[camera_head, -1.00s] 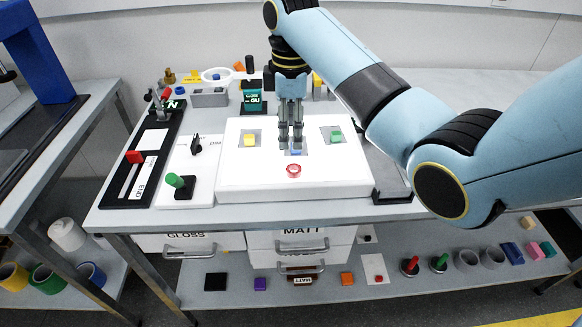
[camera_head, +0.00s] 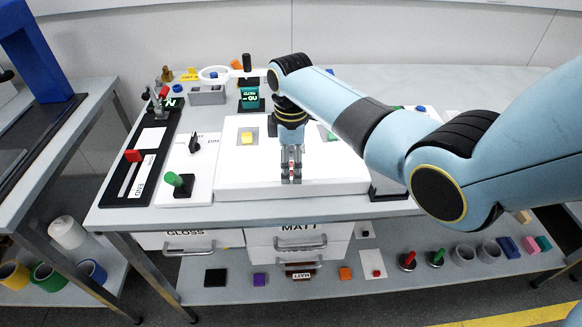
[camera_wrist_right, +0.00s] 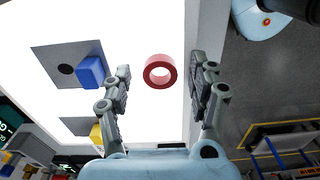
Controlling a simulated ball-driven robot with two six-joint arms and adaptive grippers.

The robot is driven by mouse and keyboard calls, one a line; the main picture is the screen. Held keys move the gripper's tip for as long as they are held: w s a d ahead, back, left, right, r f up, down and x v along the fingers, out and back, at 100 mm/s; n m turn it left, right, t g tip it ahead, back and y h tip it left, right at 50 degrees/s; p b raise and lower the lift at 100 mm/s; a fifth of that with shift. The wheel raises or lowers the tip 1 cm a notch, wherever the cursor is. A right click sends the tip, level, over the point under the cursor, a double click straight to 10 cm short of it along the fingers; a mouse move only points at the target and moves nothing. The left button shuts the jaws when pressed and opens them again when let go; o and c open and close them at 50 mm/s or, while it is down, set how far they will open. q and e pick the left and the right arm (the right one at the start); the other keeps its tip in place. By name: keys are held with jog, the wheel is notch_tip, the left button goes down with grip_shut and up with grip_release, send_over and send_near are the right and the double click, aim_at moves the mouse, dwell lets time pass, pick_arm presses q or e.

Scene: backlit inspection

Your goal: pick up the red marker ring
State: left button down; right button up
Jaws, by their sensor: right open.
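The red marker ring (camera_wrist_right: 160,59) lies on the bright white panel (camera_head: 240,180) near its front edge. In the right wrist view the ring shows between the two spread fingers of my right gripper (camera_wrist_right: 160,74), with space on both sides. In the head view my right gripper (camera_head: 291,177) points down over the ring's place and hides most of it; only bits of red show between the fingers. The fingers are open and hold nothing. My left gripper is not in view.
A green-knobbed lever (camera_head: 176,181) stands left of the panel. A black bracket (camera_head: 388,190) lies at its right.

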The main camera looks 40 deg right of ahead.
jog(key=c, duration=0.8)
jog(key=shift+c, duration=0.3)
jog(key=shift+r, duration=0.15)
